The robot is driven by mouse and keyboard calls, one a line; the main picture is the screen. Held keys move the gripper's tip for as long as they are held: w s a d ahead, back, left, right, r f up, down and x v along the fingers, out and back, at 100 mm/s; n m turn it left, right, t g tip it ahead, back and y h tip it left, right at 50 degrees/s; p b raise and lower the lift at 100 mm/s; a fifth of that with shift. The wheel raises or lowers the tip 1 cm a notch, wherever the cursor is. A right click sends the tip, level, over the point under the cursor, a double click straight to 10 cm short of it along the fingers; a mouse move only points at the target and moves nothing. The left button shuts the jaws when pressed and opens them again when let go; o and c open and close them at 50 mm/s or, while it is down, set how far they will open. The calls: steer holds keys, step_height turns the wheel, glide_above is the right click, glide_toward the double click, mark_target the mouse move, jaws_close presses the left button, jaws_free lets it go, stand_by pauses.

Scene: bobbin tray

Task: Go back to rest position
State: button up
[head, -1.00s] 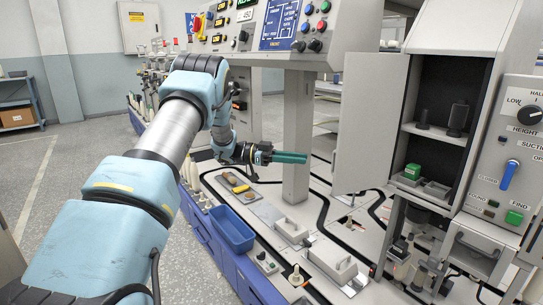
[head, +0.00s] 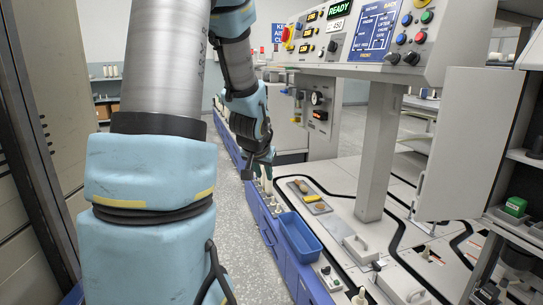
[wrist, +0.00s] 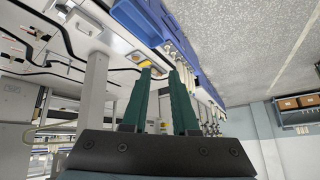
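My gripper (head: 259,170) hangs at the end of my blue and grey arm, near the left edge of the bench, beyond the blue bin. In the wrist view my gripper (wrist: 161,72) shows two green fingers standing apart with a clear gap. Nothing is held between them. Part of the fingers in the head view is small and dark.
A blue bin (head: 300,236) sits at the bench's left edge, beside a tray (head: 309,196) with small items. A grey post (head: 378,150) carries the control panel (head: 365,28). An open cabinet door (head: 457,145) stands at right. The floor (head: 233,235) left of the bench is clear.

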steer(key=s+a+f+n+g+y, duration=0.1)
steer(key=s+a+f+n+g, duration=0.15)
steer(key=s, duration=0.75)
steer(key=s+a+f+n+g, duration=0.1)
steer(key=s+a+g, duration=0.15)
steer(key=s, duration=0.75)
step_height(320, 180, up, 17)
steer(key=p, duration=1.6)
steer(key=shift+w+d+f+m+g, duration=0.15)
steer(key=shift+w+d+m+g, duration=0.1)
steer(key=shift+m+g, duration=0.1)
